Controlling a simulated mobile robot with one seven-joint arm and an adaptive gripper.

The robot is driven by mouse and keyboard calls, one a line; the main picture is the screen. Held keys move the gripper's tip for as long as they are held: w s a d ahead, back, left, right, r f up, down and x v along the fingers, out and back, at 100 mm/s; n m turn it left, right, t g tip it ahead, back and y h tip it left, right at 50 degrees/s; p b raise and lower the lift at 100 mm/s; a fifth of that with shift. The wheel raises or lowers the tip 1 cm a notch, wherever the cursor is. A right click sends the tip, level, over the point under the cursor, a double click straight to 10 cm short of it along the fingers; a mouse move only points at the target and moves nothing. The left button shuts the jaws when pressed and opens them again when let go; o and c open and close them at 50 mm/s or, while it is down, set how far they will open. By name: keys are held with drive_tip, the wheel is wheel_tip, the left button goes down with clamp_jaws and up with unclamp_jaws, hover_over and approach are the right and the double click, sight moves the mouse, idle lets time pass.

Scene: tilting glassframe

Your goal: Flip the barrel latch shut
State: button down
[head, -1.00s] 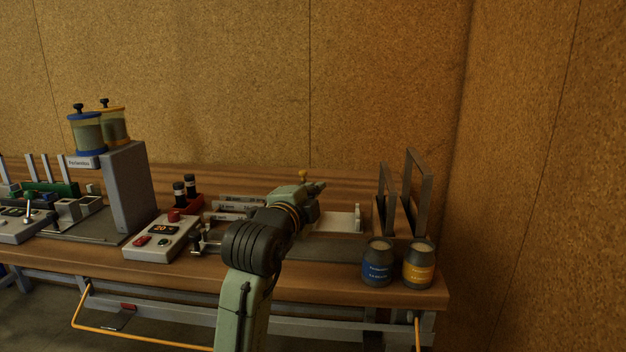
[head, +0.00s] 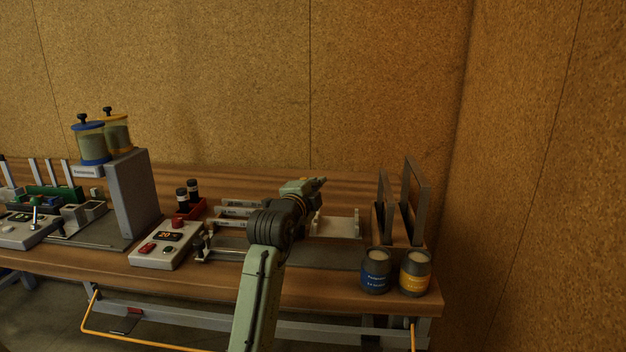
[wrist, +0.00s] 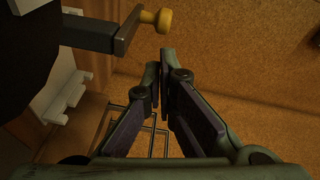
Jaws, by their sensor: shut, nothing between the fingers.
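My gripper (head: 322,182) is over the back of the bench in the head view, pointing right. In the wrist view its two fingers (wrist: 159,64) come together at the tips, shut and empty. A yellow knob (wrist: 157,18) on the end of a dark bar (wrist: 88,34) shows at the top of the wrist view, above the fingertips in the picture and apart from them. I cannot tell for sure that this is the barrel latch. The knob does not show in the head view now, where my wrist covers that area.
A white plate (head: 340,228) lies right of my wrist. Upright dark frames (head: 415,200) and two jars, blue (head: 376,272) and yellow (head: 415,273), stand at the bench's right end. A control box (head: 166,243) and a grey column (head: 133,195) are on the left.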

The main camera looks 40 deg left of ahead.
drive_tip(key=shift+a+f, duration=0.1)
drive_tip(key=shift+a, duration=0.2)
